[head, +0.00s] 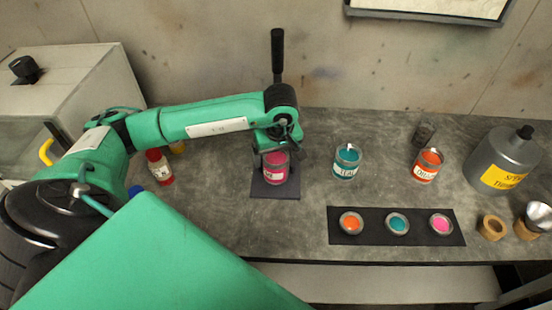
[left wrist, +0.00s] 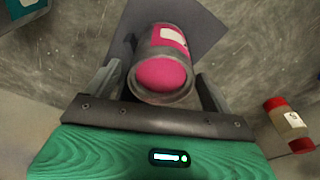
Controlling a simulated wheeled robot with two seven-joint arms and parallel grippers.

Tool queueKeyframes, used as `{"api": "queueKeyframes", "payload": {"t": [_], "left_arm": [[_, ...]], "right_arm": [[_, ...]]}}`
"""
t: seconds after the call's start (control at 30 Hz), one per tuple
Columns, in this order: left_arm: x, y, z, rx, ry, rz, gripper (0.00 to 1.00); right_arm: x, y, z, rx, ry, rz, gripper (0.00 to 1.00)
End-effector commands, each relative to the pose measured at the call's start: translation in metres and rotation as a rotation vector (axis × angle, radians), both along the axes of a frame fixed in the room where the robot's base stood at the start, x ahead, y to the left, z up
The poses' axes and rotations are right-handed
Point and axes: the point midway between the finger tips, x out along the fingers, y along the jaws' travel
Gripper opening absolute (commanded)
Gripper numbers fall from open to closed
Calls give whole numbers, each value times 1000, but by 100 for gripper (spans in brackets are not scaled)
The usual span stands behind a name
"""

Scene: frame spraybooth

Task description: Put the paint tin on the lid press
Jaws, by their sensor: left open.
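A grey metal paint tin with pink paint (head: 275,167) stands on a dark square plate (head: 288,190), which appears to be the base of the lid press. The press's black lever handle (head: 277,55) rises behind my wrist; the rest of the press is hidden by my arm. My left gripper (head: 277,146) is right at the tin's top. In the left wrist view the tin (left wrist: 162,70) sits between the two spread fingers, over the dark plate (left wrist: 205,22). The jaws are open, and I cannot tell whether a finger touches the tin. My right gripper is not in view.
A teal tin (head: 346,162) and an orange tin (head: 426,166) stand to the right. A black mat (head: 375,238) with three colour pots lies at the front edge. A thinner can (head: 503,160) is far right. A red-and-white bottle (head: 159,168) stands left beneath my arm.

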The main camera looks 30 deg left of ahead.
Motion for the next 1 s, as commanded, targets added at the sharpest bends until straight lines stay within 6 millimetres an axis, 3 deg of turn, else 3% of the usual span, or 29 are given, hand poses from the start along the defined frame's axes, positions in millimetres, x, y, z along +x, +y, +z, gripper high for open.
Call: {"api": "queueKeyframes", "payload": {"t": [0.3,0.5,0.7,1.0], "left_arm": [[-5,-8,63,0,-6,-2,86],[-8,-11,91,-1,-3,0,86],[-9,-13,101,0,-1,-1,86],[-10,-13,102,-1,1,-1,86]], "right_arm": [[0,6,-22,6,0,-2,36],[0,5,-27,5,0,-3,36],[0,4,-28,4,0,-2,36],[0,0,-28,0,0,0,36]]}}
